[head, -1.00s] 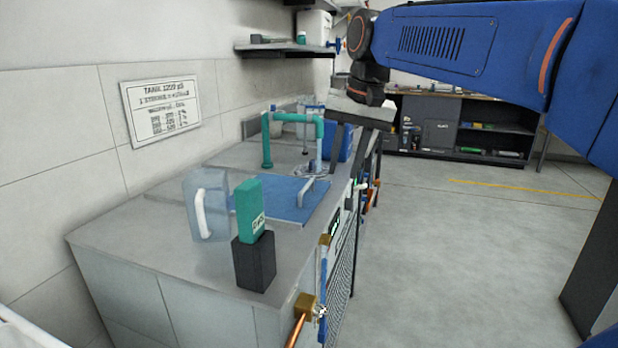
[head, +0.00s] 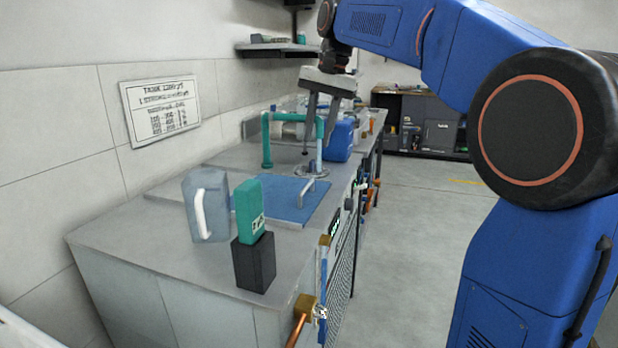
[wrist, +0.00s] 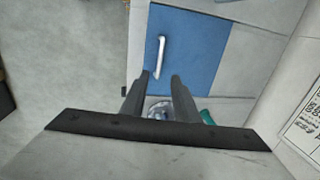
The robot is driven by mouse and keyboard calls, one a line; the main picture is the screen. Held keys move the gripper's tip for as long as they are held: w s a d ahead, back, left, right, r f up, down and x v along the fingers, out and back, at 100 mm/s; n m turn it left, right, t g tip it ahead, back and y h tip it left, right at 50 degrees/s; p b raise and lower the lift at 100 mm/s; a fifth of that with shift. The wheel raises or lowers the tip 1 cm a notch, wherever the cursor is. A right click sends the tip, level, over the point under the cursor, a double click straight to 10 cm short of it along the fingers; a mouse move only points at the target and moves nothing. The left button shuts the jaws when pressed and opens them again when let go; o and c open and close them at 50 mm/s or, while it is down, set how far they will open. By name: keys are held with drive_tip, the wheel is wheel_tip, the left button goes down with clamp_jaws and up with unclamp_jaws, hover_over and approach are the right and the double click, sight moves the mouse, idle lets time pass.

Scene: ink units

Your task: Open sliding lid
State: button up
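The blue sliding lid (head: 285,203) lies flat in the grey counter top, with a pale bar handle (head: 308,190) at its right side. My gripper (head: 319,152) hangs above the counter, fingers pointing down, beyond the lid near the teal pipe. The fingers are apart with nothing between them, so it is open. In the wrist view the fingertips (wrist: 160,77) are close to the handle in the picture, but not touching it.
A teal pipe (head: 266,142) arches behind the lid. A clear jug (head: 206,205) and a teal box (head: 249,210) on a black block (head: 254,262) stand at the near end. A blue container (head: 338,141) stands farther back. The floor to the right is open.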

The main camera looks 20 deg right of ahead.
sight(307, 185)
drive_tip(key=f, duration=0.4)
drive_tip(key=w+a+f, duration=0.1)
drive_tip(key=f, duration=0.3)
drive_tip(key=a+f, duration=0.1)
drive_tip(key=f, duration=0.3)
drive_tip(key=shift+w+f, duration=0.1)
drive_tip(key=shift+w, duration=0.1)
clamp_jaws()
